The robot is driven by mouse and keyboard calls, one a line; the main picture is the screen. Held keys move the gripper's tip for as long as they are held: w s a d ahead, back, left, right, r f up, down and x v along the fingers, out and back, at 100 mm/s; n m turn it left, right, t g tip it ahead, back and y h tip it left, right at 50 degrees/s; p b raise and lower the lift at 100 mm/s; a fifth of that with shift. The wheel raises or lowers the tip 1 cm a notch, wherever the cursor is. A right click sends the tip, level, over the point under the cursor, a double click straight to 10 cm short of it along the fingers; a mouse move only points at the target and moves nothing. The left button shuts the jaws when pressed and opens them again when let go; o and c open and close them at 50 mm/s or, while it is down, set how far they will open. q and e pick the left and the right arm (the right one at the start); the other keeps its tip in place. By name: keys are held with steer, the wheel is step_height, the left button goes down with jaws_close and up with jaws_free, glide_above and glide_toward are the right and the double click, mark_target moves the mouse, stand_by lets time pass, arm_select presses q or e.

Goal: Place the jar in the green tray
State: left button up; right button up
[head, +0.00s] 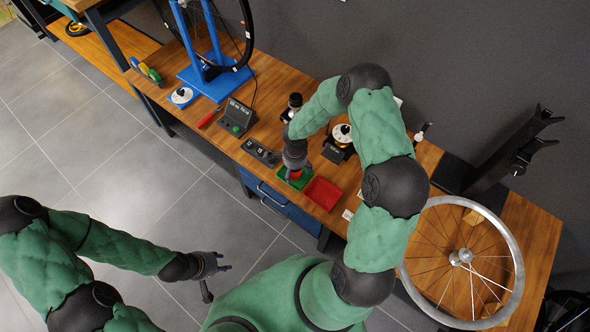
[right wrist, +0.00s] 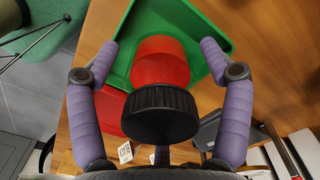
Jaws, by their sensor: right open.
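The jar (right wrist: 162,88) is red with a ribbed black lid. In the right wrist view it stands between my right gripper's fingers and over the green tray (right wrist: 128,55); its base appears to be in the tray. In the head view the green tray (head: 283,184) lies on the workbench, with a bit of the red jar (head: 295,174) showing under my right gripper (head: 294,172). My right gripper (right wrist: 160,62) is open, its fingers apart on both sides of the jar. My left gripper (head: 217,278) hangs empty over the floor, its fingers apart.
A red tray (head: 322,193) lies right beside the green one. A white dial device (head: 341,136), a grey box with a green button (head: 237,117) and a small black device (head: 262,152) stand nearby. A bicycle wheel (head: 511,245) lies at the right of the bench.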

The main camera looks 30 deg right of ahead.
steer(key=shift+r, duration=0.35)
step_height(320, 180, up, 11)
steer(key=p, duration=0.4)
steer(key=shift+a+r, duration=0.1)
steer(key=shift+r, duration=0.05)
steer(key=s+a+f+n+y, duration=0.2)
steer(key=s+a+f+n, duration=0.2)
steer(key=s+a+n, duration=0.3)
steer(key=s+a+f+n+y, duration=0.2)
steer(key=s+a+f+n, duration=0.3)
steer(key=s+a+n, duration=0.3)
steer(key=s+a, duration=0.2)
steer(key=a, duration=0.1)
steer(key=shift+f+n, duration=0.25)
steer(key=shift+n, duration=0.05)
